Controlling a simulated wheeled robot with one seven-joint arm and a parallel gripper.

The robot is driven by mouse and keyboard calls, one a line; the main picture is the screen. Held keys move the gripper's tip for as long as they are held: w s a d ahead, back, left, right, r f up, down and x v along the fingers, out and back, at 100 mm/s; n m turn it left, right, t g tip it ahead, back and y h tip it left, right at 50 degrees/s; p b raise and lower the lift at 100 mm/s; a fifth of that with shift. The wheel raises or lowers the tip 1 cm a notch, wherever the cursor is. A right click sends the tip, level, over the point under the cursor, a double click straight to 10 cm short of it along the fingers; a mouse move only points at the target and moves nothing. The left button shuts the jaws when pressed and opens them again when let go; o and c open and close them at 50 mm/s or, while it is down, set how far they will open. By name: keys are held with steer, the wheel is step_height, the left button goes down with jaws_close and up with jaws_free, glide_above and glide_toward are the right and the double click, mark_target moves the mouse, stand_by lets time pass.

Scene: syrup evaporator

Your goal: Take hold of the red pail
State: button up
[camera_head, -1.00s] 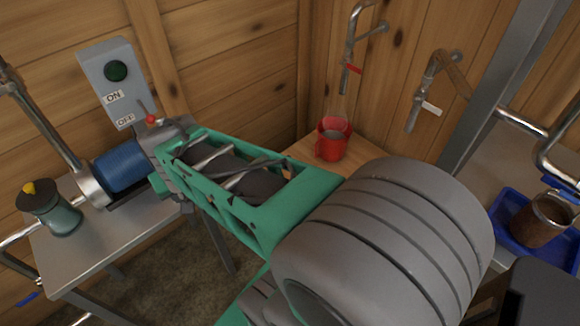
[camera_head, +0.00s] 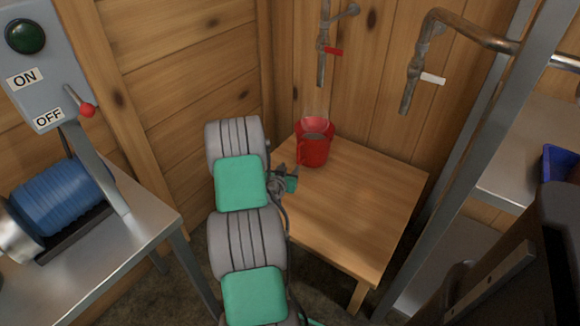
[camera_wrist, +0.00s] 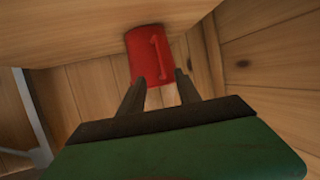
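The red pail (camera_head: 314,150) stands upright on a wooden table in the corner, with a thin pale loop above its rim. In the wrist view the pail (camera_wrist: 148,50) shows up close, with a raised mark like a "1" on its side. My gripper (camera_wrist: 160,76) is open. Its two dark fingers point at the pail, with the left fingertip overlapping its edge in the picture and the right one just beside it. Nothing is gripped; contact cannot be told. In the head view my gripper (camera_head: 287,183) is partly hidden by my arm, just left of and nearer than the pail.
The wooden table (camera_head: 350,215) is bare right and in front of the pail. A pipe with a red tag (camera_head: 333,51) hangs above the pail; one with a white tag (camera_head: 432,78) hangs further right. Wooden walls close the corner. A metal bench (camera_head: 150,225) stands left.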

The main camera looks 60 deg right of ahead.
mark_target(298, 156)
steer(key=b+x, duration=0.2)
steer(key=x, duration=0.2)
steer(key=b+x, duration=0.2)
steer(key=x, duration=0.2)
steer(key=b+x, duration=0.3)
steer(key=x, duration=0.2)
steer(key=shift+w+a+f, duration=0.1)
steer(key=shift+f, duration=0.25)
steer(key=shift+d+b, duration=0.35)
steer(key=shift+b, duration=0.1)
steer(key=shift+w+d+r, duration=0.1)
steer(key=shift+w+d, duration=0.05)
steer(key=shift+d, duration=0.2)
steer(key=shift+c, duration=0.2)
jaws_close()
